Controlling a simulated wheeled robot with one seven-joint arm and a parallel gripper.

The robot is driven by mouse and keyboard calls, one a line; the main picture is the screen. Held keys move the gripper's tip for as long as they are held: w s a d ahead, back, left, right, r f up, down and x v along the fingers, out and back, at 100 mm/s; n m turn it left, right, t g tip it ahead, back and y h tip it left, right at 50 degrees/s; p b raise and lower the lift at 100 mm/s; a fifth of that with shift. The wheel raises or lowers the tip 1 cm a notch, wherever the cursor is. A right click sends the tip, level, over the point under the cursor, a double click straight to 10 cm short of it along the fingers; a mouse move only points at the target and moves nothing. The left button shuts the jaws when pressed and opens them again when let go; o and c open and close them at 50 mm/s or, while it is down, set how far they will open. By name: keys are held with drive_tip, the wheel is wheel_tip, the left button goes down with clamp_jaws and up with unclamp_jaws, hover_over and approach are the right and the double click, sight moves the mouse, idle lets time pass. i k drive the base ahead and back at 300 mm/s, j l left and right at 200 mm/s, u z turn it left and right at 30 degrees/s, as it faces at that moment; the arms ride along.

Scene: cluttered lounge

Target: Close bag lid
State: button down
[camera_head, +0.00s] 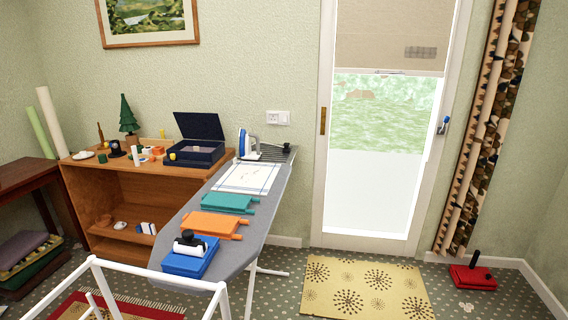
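The clearest lidded thing in view is a dark blue case (194,152) on top of the wooden shelf unit, at its right end. Its lid (199,126) stands up, open, at the back near the wall. A small yellow item shows by its left front corner. I cannot tell for certain whether this case is the bag. Flat teal (224,203) and orange (211,225) pieces with bar-like ends lie on the ironing board. My gripper is not in view.
The grey ironing board (182,226) runs from the case toward me, carrying an iron (247,143) and a blue box (190,258). White rails (160,276) stand in front. The wooden shelf unit (82,177) holds small items. The patterned mat (366,286) area is clear.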

sight(199, 125)
drive_tip(key=i+l, duration=0.1)
drive_tip(key=i, duration=3.65)
drive_tip(key=i+u, duration=0.55)
drive_tip(key=k, duration=0.1)
